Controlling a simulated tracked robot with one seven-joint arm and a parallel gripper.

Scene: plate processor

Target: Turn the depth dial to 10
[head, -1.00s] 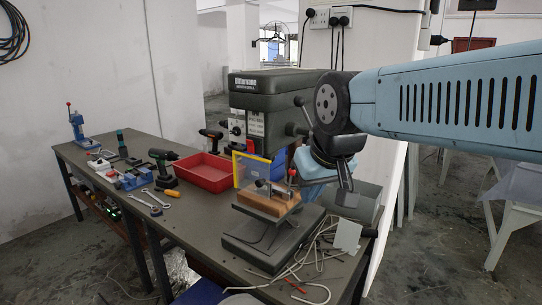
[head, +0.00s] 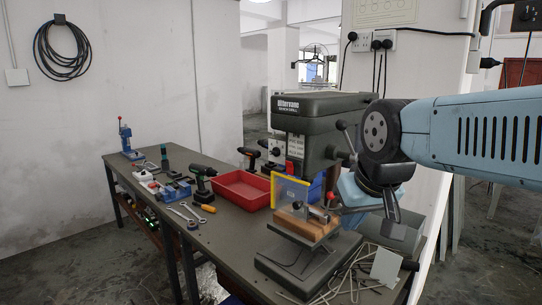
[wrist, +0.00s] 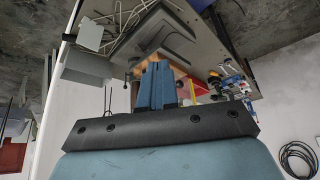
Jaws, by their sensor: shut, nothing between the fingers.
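The dark green drill press (head: 325,105) stands on the bench in the head view, with a pale label panel (head: 296,146) on its front and a lever with a black knob (head: 342,125) on its side. I cannot make out a depth dial or its numbers; my arm covers part of the press's right side. In the wrist view the blue closed fingers (wrist: 158,85) show in the middle.
A wooden block (head: 306,222) in a clamp sits on the press's table, beside a yellow-framed clear guard (head: 290,191). A red tray (head: 243,189), a drill (head: 202,180) and spanners (head: 184,216) lie to the left. Bent rods (head: 350,278) lie at the bench front.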

